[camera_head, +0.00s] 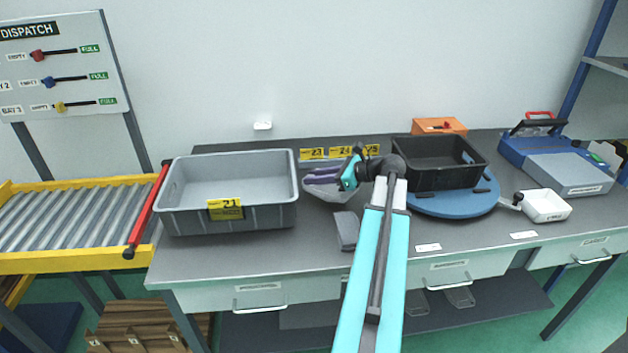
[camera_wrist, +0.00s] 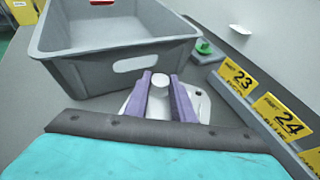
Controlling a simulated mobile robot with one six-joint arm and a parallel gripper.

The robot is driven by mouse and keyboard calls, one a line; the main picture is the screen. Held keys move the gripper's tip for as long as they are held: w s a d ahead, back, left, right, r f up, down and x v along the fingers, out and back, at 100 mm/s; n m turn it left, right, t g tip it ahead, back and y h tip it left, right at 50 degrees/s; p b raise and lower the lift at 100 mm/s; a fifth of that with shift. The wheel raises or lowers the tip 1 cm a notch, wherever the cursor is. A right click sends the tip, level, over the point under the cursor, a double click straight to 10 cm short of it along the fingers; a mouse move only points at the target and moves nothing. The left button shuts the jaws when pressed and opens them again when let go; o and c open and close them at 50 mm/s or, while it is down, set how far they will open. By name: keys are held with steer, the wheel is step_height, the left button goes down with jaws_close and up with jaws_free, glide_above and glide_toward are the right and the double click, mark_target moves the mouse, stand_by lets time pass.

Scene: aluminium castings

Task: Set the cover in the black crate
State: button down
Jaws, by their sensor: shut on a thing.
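The cover, a pale grey casting with a round boss, shows in the wrist view (camera_wrist: 160,104) and in the head view (camera_head: 332,192). My gripper (camera_head: 320,177) is shut on it; in the wrist view the purple fingers (camera_wrist: 161,82) flank the boss. The cover is at the table, just right of the grey crate; I cannot tell if it touches the top. The black crate (camera_head: 436,180) stands on a blue round turntable to the right of my gripper. Its inside looks empty, though my arm hides its left front corner.
A large grey crate (camera_head: 270,215) labelled 21 stands left of my gripper. A grey part (camera_head: 347,230) lies in front. Yellow labels (camera_head: 341,153) stand behind. A white tray (camera_head: 545,206), a blue case (camera_head: 535,148) and an orange box (camera_head: 425,126) are at the right.

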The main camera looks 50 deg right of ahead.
steer(key=shift+w+d+f, duration=0.1)
steer(key=shift+w+d, duration=1.15)
steer(key=shift+w, duration=0.15)
steer(key=shift+f, duration=0.1)
steer(key=shift+f+p, duration=0.55)
steer(key=shift+f, duration=1.15)
steer(key=c, duration=1.5)
jaws_free()
steer(key=shift+f, duration=0.1)
steer(key=b+v, duration=0.1)
steer(key=v, duration=1.1)
steer(key=shift+b, duration=0.35)
